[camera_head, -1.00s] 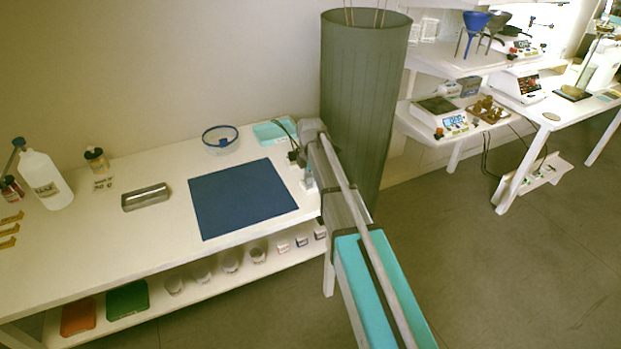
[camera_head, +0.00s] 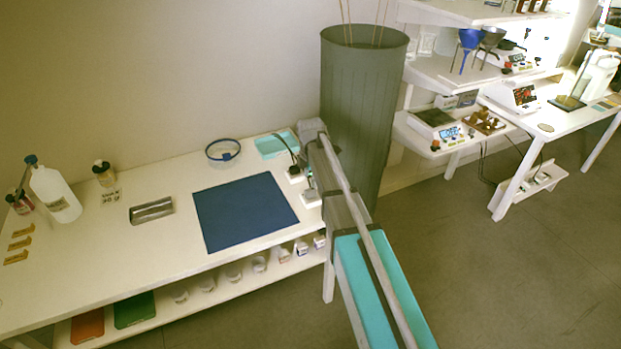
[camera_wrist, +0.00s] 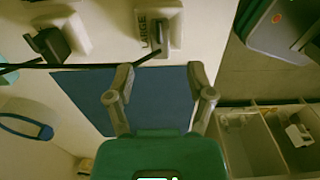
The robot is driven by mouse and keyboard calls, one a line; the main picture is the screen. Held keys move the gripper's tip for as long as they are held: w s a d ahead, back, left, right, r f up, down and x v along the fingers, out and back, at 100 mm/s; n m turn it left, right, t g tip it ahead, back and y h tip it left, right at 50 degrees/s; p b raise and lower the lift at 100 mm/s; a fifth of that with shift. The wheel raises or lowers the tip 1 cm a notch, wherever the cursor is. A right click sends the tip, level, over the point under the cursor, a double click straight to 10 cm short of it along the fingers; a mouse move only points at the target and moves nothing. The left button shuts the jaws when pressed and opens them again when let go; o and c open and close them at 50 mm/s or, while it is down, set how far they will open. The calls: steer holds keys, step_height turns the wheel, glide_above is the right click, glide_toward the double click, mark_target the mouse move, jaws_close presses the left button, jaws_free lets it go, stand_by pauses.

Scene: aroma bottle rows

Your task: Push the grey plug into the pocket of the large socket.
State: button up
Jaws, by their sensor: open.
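The large socket (camera_wrist: 143,25), a white block marked LARGE, is at the top of the wrist view. The grey plug (camera_wrist: 161,38) sits at its pocket, with a black cable trailing left. How deep it sits cannot be told. My gripper (camera_wrist: 161,82) is open and empty, its fingertips apart from the plug and below it in the picture. A second white socket (camera_wrist: 72,30) with a dark plug (camera_wrist: 50,44) is at upper left. In the head view two white blocks (camera_head: 311,198) show beside my arm, which hides my gripper there.
The blue mat (camera_head: 245,212) lies flat on the white table (camera_head: 120,262). A glass dish with a blue rim (camera_head: 222,150), a teal tray (camera_head: 275,146) and a metal case (camera_head: 151,210) stand around it. A tall grey-green bin (camera_head: 362,110) is close behind my arm.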

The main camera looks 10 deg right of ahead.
steer(key=shift+r+p, duration=0.5)
steer(key=shift+r, duration=0.3)
steer(key=s+a+r+p, duration=0.1)
steer(key=s+a, duration=0.3)
steer(key=s, duration=0.5)
steer(key=s+a+r+p, duration=0.2)
steer(key=s+a, duration=0.2)
steer(key=s, duration=0.5)
steer(key=shift+r, duration=0.25)
steer(key=s+d+m, duration=0.4)
steer(key=d+m, duration=0.3)
steer(key=m, duration=0.3)
steer(key=s+d+m, duration=0.4)
steer(key=d+m, duration=0.3)
steer(key=m, duration=0.4)
steer(key=shift+m, duration=0.3)
